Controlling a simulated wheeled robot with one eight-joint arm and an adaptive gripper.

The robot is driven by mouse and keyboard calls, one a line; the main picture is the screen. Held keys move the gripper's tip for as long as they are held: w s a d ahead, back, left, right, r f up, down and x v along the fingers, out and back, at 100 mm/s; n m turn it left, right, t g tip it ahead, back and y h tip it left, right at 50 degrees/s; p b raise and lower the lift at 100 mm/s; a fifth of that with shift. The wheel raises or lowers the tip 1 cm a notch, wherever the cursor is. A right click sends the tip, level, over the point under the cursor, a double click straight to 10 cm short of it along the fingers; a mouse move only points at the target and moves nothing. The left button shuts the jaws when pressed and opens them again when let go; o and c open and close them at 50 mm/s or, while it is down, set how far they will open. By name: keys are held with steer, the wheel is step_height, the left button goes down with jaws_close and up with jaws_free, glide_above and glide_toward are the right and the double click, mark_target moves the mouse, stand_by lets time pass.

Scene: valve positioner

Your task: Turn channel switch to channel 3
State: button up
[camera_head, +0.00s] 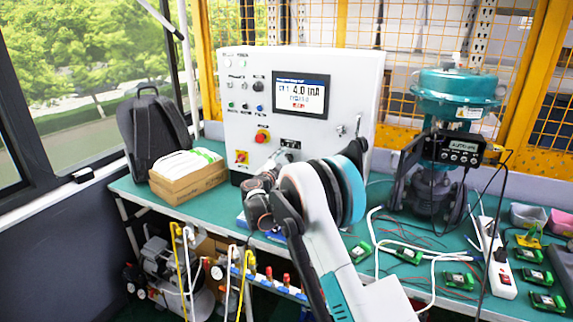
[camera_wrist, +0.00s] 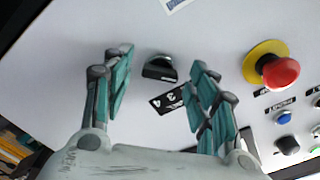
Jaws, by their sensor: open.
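The channel switch is a black half-round knob (camera_wrist: 160,68) on the white panel, in the upper middle of the wrist view. A black label (camera_wrist: 168,100) with white digits, a 3 and a 4 among them, lies beside it, partly hidden by the right finger. My gripper (camera_wrist: 160,60) is open, with one teal finger on each side of the knob and a gap to it on both sides. I cannot tell which channel the knob points at.
A red mushroom button on a yellow disc (camera_wrist: 275,68) stands out right of the gripper, with small blue and black buttons (camera_wrist: 284,117) below it. A cardboard box (camera_head: 188,180), a backpack (camera_head: 152,125) and a teal valve actuator (camera_head: 455,95) flank the control box on the green bench.

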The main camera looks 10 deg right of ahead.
steer(key=shift+w+d, duration=0.25)
steer(key=shift+w, duration=0.05)
steer(key=shift+c, duration=0.3)
steer(key=c, duration=1)
steer(key=m, duration=0.5)
steer(key=shift+r+m, duration=0.1)
steer(key=shift+m, duration=0.3)
steer(key=m, duration=0.6)
steer(key=shift+p, duration=0.4)
